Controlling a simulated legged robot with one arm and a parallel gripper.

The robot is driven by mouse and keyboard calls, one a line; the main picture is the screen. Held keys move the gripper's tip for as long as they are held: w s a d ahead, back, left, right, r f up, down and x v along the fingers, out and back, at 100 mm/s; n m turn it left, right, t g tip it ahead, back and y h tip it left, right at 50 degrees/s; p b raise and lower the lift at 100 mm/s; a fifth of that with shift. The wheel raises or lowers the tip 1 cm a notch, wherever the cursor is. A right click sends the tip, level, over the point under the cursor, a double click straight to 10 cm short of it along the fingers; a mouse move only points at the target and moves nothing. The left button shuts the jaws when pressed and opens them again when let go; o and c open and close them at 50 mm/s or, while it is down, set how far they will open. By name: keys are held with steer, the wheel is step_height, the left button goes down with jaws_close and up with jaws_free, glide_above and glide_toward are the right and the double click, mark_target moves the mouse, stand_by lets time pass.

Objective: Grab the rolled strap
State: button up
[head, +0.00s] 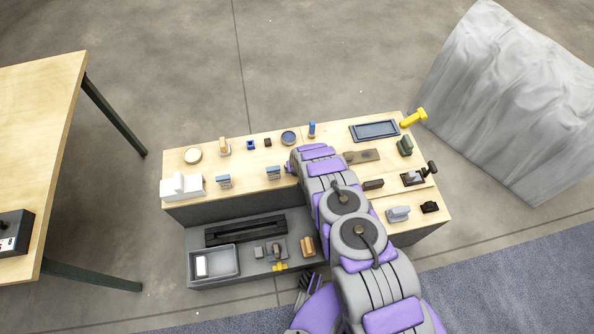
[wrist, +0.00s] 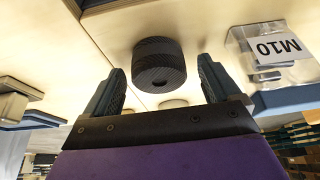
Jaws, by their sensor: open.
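The rolled strap (wrist: 163,65) is a dark, ribbed roll with a small hole in its end face, on the pale wooden top in the wrist view. My gripper (wrist: 162,82) is open, with one finger to the left and one to the right of the strap. The strap lies around and just beyond the fingertips, and I see no finger touching it. In the head view my arm reaches over the bench and its end covers the spot by the gripper, so I cannot pick out the strap there with certainty.
A clear bin labelled M10 (wrist: 278,50) stands close to the right finger in the wrist view. A grey bin (head: 214,262) sits on the lower shelf.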

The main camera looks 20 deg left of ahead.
steer(key=shift+w+a+f, duration=0.15)
steer(key=shift+w+f, duration=0.05)
steer(key=shift+f, duration=0.15)
steer(key=c, duration=1.1)
